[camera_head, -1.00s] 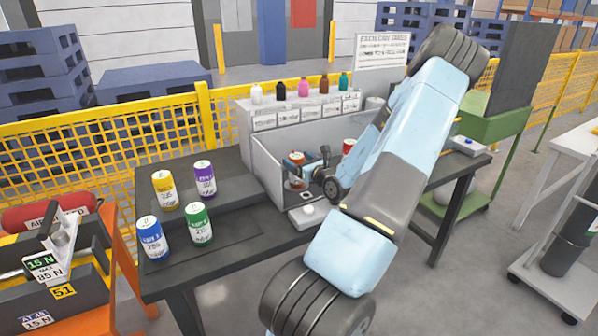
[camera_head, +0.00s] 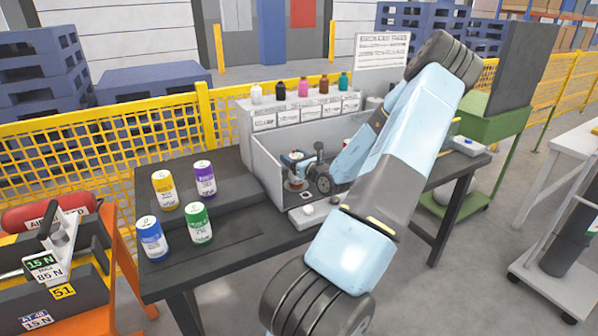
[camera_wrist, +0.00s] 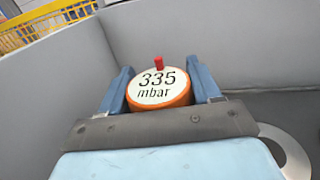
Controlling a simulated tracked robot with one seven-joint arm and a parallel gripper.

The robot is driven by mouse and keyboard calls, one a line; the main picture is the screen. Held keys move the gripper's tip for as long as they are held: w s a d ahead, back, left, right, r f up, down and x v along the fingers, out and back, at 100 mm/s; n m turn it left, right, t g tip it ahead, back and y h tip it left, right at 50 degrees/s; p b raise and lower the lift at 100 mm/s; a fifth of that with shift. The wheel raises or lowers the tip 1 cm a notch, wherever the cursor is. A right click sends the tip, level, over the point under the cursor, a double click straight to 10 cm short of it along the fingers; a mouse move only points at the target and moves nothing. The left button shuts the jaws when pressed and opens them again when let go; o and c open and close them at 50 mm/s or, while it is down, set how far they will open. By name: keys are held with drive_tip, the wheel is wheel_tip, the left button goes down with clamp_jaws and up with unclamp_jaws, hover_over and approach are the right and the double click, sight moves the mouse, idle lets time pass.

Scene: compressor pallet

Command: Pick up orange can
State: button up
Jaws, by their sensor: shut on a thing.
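The orange can (camera_wrist: 160,88) has a white top reading "335 mbar" and a small red knob on it. In the wrist view it sits between the two blue fingers of my gripper (camera_wrist: 163,84), which touch it on both sides. My gripper is shut on the can. In the head view my gripper (camera_head: 294,168) is inside the grey-walled bin (camera_head: 268,170) on the table. There my gripper and arm hide most of the can, and I cannot tell whether it touches the bin floor.
Yellow (camera_head: 165,190), purple (camera_head: 204,178), blue (camera_head: 152,238) and green (camera_head: 197,223) cans stand on the left of the dark table (camera_head: 235,245). A shelf (camera_head: 300,115) with several small bottles stands behind the bin. A white box with a button (camera_head: 308,211) lies in front.

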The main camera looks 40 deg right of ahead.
drive_tip(key=c, duration=0.3)
drive_tip(key=shift+r, duration=0.15)
